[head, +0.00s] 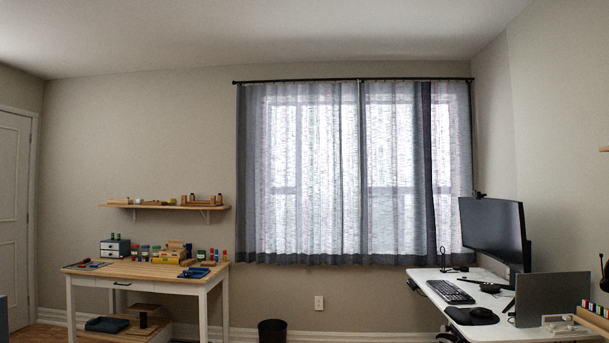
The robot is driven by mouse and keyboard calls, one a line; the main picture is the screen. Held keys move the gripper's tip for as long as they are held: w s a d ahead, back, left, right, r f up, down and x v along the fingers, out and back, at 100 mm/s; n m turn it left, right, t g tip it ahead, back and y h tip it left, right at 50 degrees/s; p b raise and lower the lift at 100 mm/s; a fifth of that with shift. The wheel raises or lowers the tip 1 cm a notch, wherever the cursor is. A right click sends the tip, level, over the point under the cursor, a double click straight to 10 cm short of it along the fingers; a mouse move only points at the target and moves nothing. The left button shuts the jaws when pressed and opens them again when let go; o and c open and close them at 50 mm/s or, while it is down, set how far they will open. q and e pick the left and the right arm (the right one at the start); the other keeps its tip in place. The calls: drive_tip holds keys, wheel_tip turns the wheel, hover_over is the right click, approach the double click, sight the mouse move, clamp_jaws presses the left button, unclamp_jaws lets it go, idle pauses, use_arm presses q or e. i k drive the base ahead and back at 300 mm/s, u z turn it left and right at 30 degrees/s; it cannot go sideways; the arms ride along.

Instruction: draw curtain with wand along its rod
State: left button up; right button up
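The curtain (315,180) hangs in front of the window on the far wall in the head view. It is sheer and grey, in two panels that together span the whole window and meet near the middle. The dark rod (420,79) runs level along the top. A thin, light vertical line (359,140) hangs near where the panels meet; it may be the wand, but it is too small to be sure. Neither of my grippers is in view.
A white desk (455,312) with a monitor (492,232), keyboard and laptop stands at the right, beside the curtain's right end. A wooden-topped workbench (135,271) stands at the left under a shelf (165,207). A dark bin (272,331) is on the floor between them.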

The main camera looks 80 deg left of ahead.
sight(351, 128)
drive_tip(key=u, duration=2.15)
drive_tip(key=i, duration=6.15)
drive_tip(key=u, duration=0.05)
